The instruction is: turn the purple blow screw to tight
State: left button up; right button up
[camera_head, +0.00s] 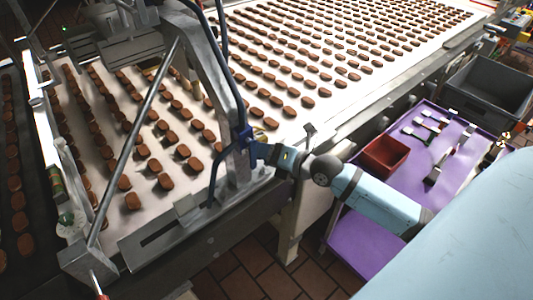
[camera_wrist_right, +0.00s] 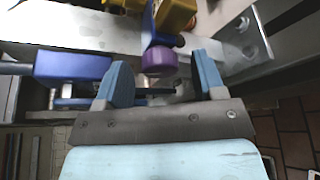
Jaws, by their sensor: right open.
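The purple blow screw (camera_wrist_right: 158,62) shows in the right wrist view as a round purple knob below a blue bracket. My right gripper (camera_wrist_right: 162,70) is open, with one blue finger on each side of the knob in the picture. I see no clear contact, and whether the knob is fully between the fingers or just beyond them is hard to tell. In the head view my right gripper (camera_head: 262,151) is at the machine's frame beside the conveyor, and the knob cannot be made out there. My left gripper is not in view.
A blue block (camera_wrist_right: 72,66) and a yellow part (camera_wrist_right: 177,14) are close to the knob. The metal frame (camera_head: 232,95) stands over rows of brown biscuits. A purple cart (camera_head: 410,178) with a red bin (camera_head: 384,155) and several tools stands right, near a grey crate (camera_head: 487,92).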

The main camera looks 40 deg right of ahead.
jog(key=c, duration=0.9)
jog(key=shift+f, duration=0.1)
jog(key=shift+a+f+m+t+h+b, duration=0.15)
jog(key=shift+m+t+h, duration=0.75)
jog(key=shift+m, duration=3.15)
jog(key=shift+f+m+t+y+b, duration=0.15)
jog(key=shift+m+t, duration=1.55)
jog(key=shift+m, duration=2.4)
jog(key=shift+a+f+m+t+h+b, duration=0.15)
jog(key=shift+m+t+h, duration=0.8)
jog(key=shift+m, duration=3.1)
jog(key=shift+m+t+y, duration=0.3)
jog(key=shift+t, duration=0.15)
